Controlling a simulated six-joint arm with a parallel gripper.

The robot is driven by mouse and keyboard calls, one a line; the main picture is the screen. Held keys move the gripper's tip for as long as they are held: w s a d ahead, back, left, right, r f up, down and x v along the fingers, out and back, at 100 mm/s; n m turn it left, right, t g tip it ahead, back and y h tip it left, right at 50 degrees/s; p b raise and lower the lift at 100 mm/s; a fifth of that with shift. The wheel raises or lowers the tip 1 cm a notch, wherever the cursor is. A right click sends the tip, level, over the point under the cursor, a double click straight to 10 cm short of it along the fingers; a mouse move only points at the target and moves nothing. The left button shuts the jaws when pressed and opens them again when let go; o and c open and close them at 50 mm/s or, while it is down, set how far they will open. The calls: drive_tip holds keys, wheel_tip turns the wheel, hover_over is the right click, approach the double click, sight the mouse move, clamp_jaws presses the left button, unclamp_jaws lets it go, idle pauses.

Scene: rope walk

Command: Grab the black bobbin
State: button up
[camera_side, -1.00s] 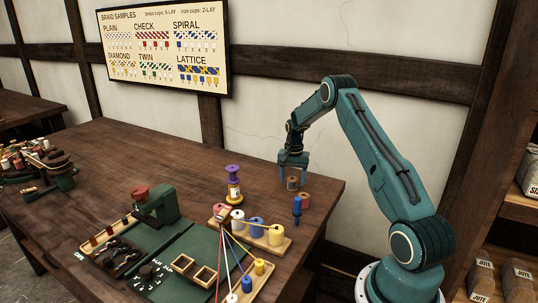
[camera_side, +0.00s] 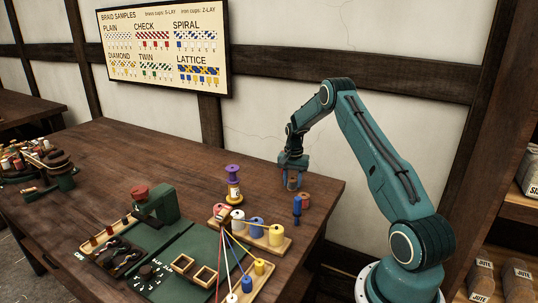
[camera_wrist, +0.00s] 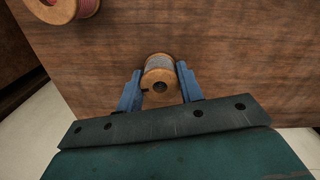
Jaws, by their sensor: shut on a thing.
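My gripper (camera_side: 292,186) is down at the table's far right corner, with its jaws shut on a small bobbin. In the wrist view, my gripper (camera_wrist: 160,94) has a blue finger against each side of this black bobbin (camera_wrist: 160,72). It has wooden ends and a winding that looks dark grey in this light. The bobbin stands between the fingers at or very near the tabletop; whether it touches the wood cannot be told. In the side view the fingers mostly hide it.
A reddish bobbin (camera_side: 305,199) stands close beside my gripper; it also shows in the wrist view (camera_wrist: 64,8). A blue bobbin (camera_side: 297,209) stands nearer the camera. The table's right edge is close.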

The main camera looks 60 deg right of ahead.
wheel_tip(320, 180, up, 20)
idle(1.0)
drive_tip(key=shift+a, duration=0.1)
idle(0.4)
